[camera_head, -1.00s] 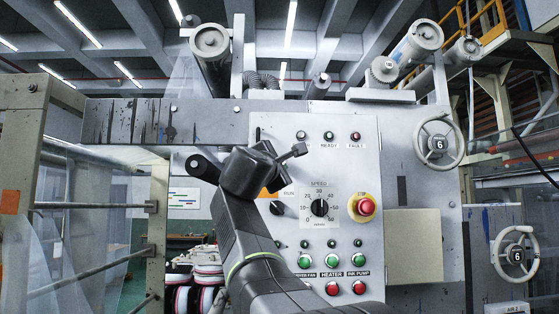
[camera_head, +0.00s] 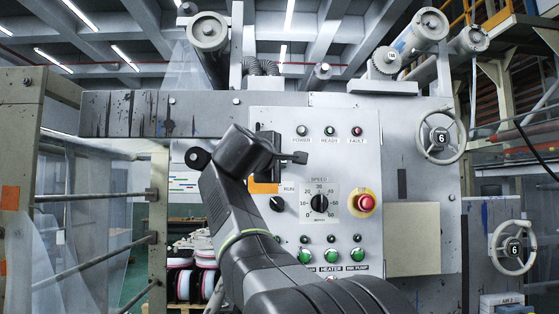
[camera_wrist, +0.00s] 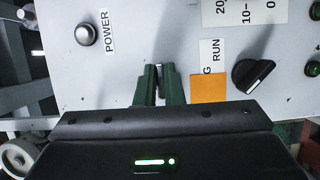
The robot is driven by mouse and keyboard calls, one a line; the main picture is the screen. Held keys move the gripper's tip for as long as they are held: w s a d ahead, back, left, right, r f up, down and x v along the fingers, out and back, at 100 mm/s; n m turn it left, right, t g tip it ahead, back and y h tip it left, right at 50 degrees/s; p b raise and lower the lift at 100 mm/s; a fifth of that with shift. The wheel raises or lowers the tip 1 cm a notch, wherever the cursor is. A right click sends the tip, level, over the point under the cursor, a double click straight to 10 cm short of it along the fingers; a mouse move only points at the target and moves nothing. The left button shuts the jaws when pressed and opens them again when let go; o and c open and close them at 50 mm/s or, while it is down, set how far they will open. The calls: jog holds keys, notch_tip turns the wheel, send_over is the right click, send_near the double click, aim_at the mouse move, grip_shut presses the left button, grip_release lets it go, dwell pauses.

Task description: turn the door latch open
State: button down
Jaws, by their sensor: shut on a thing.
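My gripper (camera_wrist: 160,72) shows in the wrist view as two dark green fingers close together against the light grey panel. They are shut on a slim dark piece between their tips, which I take to be the door latch; its shape and angle are mostly hidden by the fingers.
Close by are the POWER lamp (camera_wrist: 86,34), an orange label (camera_wrist: 208,89) and the RUN knob (camera_wrist: 254,74). The speed dial (camera_head: 320,203) and red emergency button (camera_head: 365,203) are right of my arm. Handwheels (camera_head: 441,137) stand farther right.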

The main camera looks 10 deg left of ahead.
dwell(0.3)
jog(key=c, duration=1.5)
grip_release()
jog(key=shift+c, duration=0.2)
jog(key=s+a+b, duration=0.1)
jog(key=s+b, duration=0.2)
jog(key=s, duration=1)
jog(key=shift+s+a+b, duration=0.3)
jog(key=shift+s+b, duration=0.05)
jog(key=shift+s, duration=0.05)
jog(key=shift+w, duration=0.2)
jog(key=w+d+p, duration=0.1)
jog(key=w+p, duration=0.2)
jog(key=w, duration=1)
jog(key=shift+w+d+p, duration=0.25)
jog(key=shift+d+p, duration=0.05)
jog(key=shift+p, duration=0.05)
jog(key=shift+s, duration=0.1)
